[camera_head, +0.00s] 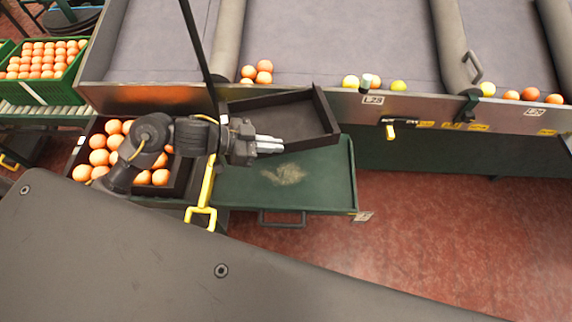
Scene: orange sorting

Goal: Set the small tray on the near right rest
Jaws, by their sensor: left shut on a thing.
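The small tray (322,112) is a dark, empty, shallow box in the middle of the view. My left gripper (268,145) is shut on its near wall at the left part. The tray sits askew, over the far edge of a green rest (320,195) and in front of the sorting bench; I cannot tell how high above the rest it is. The green rest is flat and bare apart from a pale worn patch, with a handle at its front. My right gripper is not in view.
A green crate (68,91) of oranges is at far left. The bench (340,40) holds several fruits along its front edge.

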